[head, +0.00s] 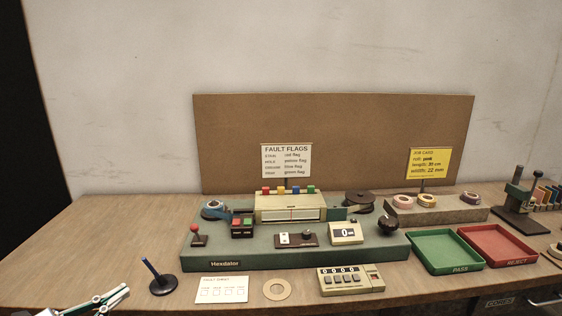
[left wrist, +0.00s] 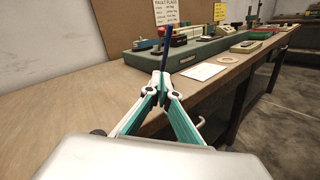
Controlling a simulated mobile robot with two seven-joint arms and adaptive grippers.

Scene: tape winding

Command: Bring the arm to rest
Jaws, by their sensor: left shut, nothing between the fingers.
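My left gripper (head: 122,291) shows at the bottom left of the head view, low over the table's front left part. In the left wrist view its fingertips (left wrist: 162,80) meet with nothing between them, so it is shut and empty. A blue pen (head: 150,268) stands tilted in a round black base (head: 163,286), just right of and beyond the gripper in the head view. In the left wrist view the pen (left wrist: 165,42) rises behind the fingertips; whether they touch cannot be told. My right gripper is not in view.
The green Hexdator machine (head: 290,262) fills the table's middle. In front lie a fault sheet (head: 222,282), a cardboard ring (head: 266,291) and a keypad counter (head: 350,288). Green (head: 447,271) and red (head: 500,261) trays stand right. The table's left part (head: 90,240) is clear.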

